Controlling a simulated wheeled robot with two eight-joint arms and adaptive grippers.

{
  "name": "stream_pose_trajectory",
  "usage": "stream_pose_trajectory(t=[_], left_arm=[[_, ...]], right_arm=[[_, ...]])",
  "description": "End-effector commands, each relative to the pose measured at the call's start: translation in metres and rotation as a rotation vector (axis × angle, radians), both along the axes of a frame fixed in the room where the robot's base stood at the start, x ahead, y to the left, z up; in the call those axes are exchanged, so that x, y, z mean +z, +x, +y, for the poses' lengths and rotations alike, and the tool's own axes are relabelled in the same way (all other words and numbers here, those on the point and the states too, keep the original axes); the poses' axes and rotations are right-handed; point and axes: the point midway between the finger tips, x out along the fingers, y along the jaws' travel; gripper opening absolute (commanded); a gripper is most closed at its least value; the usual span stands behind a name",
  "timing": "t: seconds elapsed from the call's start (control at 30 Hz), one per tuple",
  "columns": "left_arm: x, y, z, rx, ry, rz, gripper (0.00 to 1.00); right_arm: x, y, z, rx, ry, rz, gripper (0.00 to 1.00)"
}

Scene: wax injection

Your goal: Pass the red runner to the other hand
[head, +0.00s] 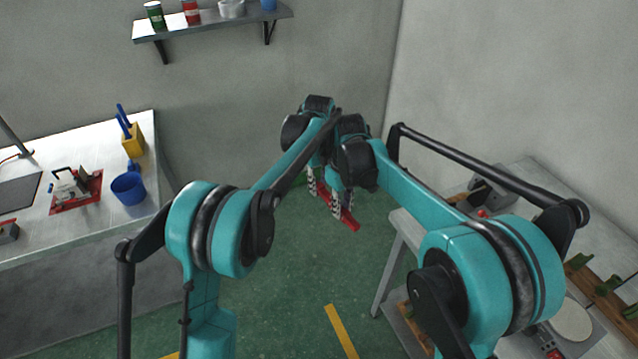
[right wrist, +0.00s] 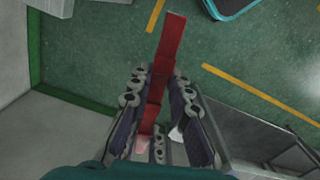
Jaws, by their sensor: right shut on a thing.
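The red runner (head: 350,219) is a long, narrow red bar. In the head view it slants down to the right below my two wrists, and its upper part is hidden by fingers. In the right wrist view the runner (right wrist: 170,45) runs from between my right fingers out towards the top. My right gripper (head: 342,207) is shut on it; it also shows in the right wrist view (right wrist: 163,105). My left gripper (head: 312,186) is close beside the right one, slightly higher in the head view. Its fingers are mostly hidden, so its opening and any contact with the runner are unclear.
A metal bench (head: 70,228) at left carries a blue cup (head: 129,190), a yellow holder (head: 133,143) and a red-based device (head: 75,192). A grey table (head: 392,262) stands at right. A shelf (head: 215,22) hangs on the back wall. Green floor lies open below the grippers.

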Motion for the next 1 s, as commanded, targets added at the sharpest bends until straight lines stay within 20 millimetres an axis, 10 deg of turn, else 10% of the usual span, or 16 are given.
stream_pose_trajectory(t=[0.13, 0.27, 0.67, 1.0], left_arm=[[0.000, 0.000, -0.001, -0.001, -0.002, -0.002, 0.00], [0.000, 0.000, -0.001, -0.001, -0.002, -0.002, 0.00], [0.000, 0.000, -0.001, -0.001, -0.002, -0.001, 0.00], [0.000, 0.000, -0.001, 0.000, -0.002, -0.001, 0.00]], right_arm=[[0.000, -0.001, 0.001, 0.003, 0.003, 0.001, 0.00], [0.000, -0.001, 0.001, 0.003, 0.003, 0.001, 0.42], [0.007, 0.000, 0.001, 0.002, 0.002, 0.001, 0.42], [0.059, 0.000, 0.001, 0.003, 0.003, 0.001, 0.42]])
